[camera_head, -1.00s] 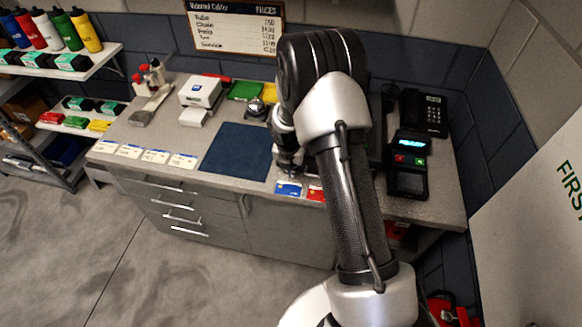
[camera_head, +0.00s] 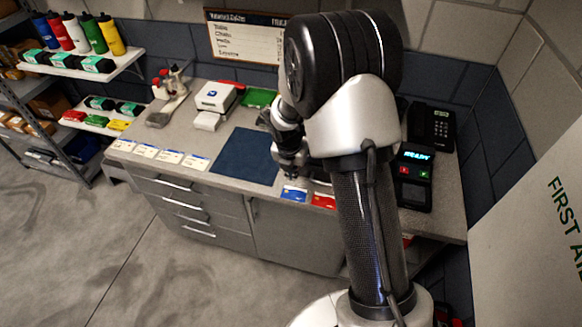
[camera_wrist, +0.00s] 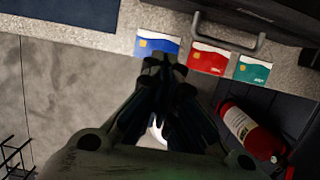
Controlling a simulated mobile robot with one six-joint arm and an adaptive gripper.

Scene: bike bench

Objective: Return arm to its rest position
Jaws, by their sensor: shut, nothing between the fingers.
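My gripper (camera_head: 290,168) is shut and empty, above the front edge of the counter in the head view. In the wrist view my gripper (camera_wrist: 166,62) shows its fingertips together just below the blue card. The blue card (camera_head: 294,193) and the red card (camera_head: 324,201) lie on the counter's front edge, close to the gripper. The wrist view shows the blue card (camera_wrist: 158,43), the red card (camera_wrist: 208,57) and a teal card (camera_wrist: 254,70) in a row. My raised arm hides part of the counter behind it.
A dark blue mat (camera_head: 245,157) lies left of my gripper. A card terminal (camera_head: 414,180) and a black phone (camera_head: 431,126) stand right of my arm. A fire extinguisher (camera_wrist: 250,130) stands below the counter. A white first-aid panel (camera_head: 535,225) is at the right. The floor at left is clear.

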